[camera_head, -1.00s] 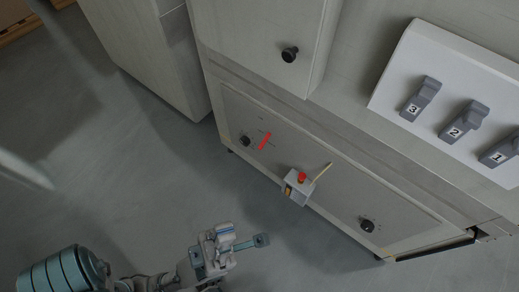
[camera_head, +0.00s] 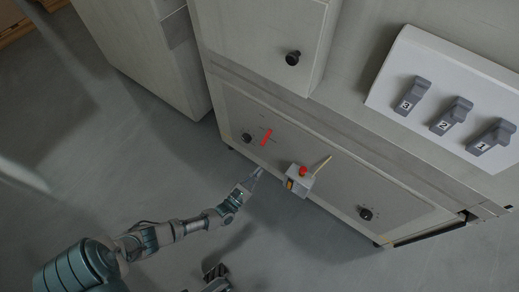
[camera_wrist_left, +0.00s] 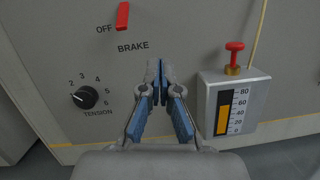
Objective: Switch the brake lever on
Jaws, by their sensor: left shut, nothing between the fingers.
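The brake lever (camera_head: 266,138) is a small red bar on the grey lower panel of the cabinet. In the left wrist view the red lever (camera_wrist_left: 123,16) stands near the top edge, with OFF at its left and BRAKE below it. My left gripper (camera_head: 258,171) is shut and empty in front of the panel, below the lever in the head view and apart from it. In the left wrist view its fingertips (camera_wrist_left: 158,68) are together, below and right of the lever. A dark part at the bottom of the head view may be my right gripper (camera_head: 216,273); its jaws are unclear.
A tension knob (camera_wrist_left: 85,97) sits left of my left fingers. A grey gauge box (camera_wrist_left: 234,103) with a red plunger (camera_wrist_left: 233,56) juts out at their right. Another black knob (camera_head: 366,213) is farther right. Open floor lies in front of the cabinet.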

